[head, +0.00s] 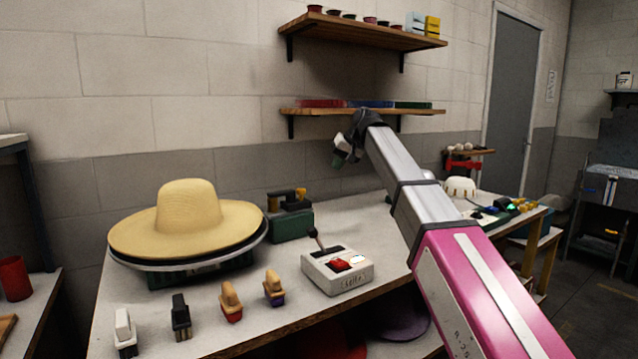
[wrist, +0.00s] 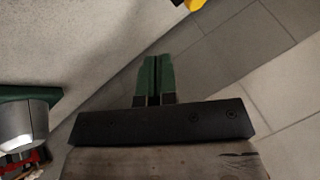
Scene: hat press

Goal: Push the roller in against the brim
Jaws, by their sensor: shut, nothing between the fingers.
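A straw hat (head: 188,207) with a wide brim (head: 135,236) sits on a dark press base at the left of the bench in the head view. Just right of the brim stands a green block with a black and yellow top (head: 291,226), which seems to be the roller unit. The roller itself is not clear, nor whether it touches the brim. My gripper (head: 341,152) is above the bench, right of that unit and near the wall. In the wrist view its green fingers (wrist: 154,78) are together and empty.
A white control box (head: 337,269) with a lever and red button stands in front of the unit. Several brushes (head: 232,301) line the front edge. A low shelf (head: 350,110) hangs on the wall behind my gripper. The wrist view shows a grey cylinder (wrist: 22,122) at lower left.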

